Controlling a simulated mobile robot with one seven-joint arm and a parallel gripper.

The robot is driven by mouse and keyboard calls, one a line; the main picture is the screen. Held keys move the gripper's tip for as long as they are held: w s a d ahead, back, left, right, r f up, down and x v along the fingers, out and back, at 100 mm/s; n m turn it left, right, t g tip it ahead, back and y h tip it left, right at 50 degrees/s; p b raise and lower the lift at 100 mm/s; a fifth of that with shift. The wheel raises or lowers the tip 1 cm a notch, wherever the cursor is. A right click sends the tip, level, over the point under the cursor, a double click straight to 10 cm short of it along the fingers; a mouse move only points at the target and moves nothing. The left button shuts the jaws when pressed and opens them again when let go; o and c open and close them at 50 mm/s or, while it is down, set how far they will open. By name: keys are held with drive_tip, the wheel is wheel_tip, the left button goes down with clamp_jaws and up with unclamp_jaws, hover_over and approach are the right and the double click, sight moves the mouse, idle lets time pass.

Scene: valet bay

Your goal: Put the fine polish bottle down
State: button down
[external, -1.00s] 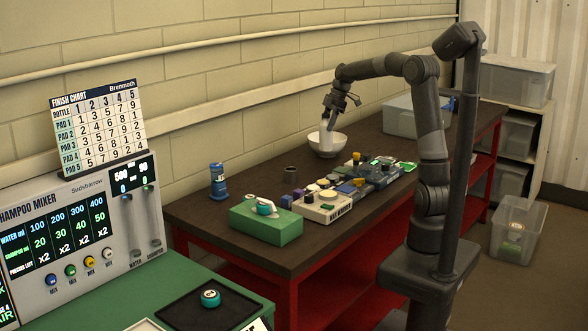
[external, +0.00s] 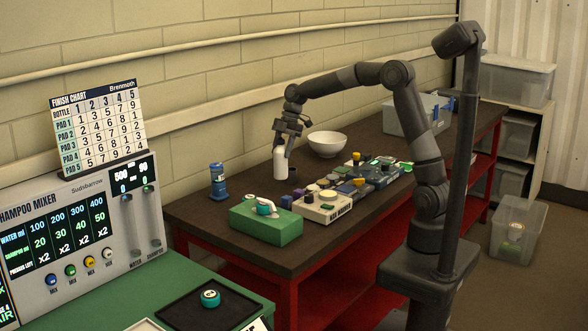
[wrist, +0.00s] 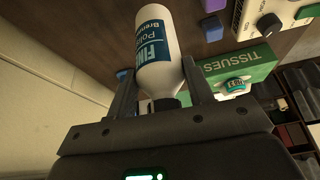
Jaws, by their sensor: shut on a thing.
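The fine polish bottle (external: 280,164) is white with a blue label. In the wrist view the bottle (wrist: 157,50) lies between the two fingers, its dark cap toward the palm and its white base away from me. My gripper (external: 286,147) is shut on it near the cap end. In the external view the bottle hangs upright below the gripper, over the dark bench top (external: 350,218).
A white bowl (external: 327,143) stands behind to the right. Several small coloured items lie along the bench. Bare bench lies around the blue bottle.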

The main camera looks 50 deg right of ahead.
sight(275, 170)
drive_tip(key=shift+w+a+f, duration=0.25)
drive_tip(key=shift+a+f, duration=0.15)
drive_tip(key=shift+a, duration=0.25)
drive_tip(key=shift+w+a+f, duration=0.2)
drive_tip(key=shift+a+f, duration=0.2)
drive_tip(key=shift+a, duration=0.2)
drive_tip(key=shift+f, duration=1.95)
drive_tip(key=shift+f, duration=0.1)
drive_tip(key=c, duration=0.7)
unclamp_jaws()
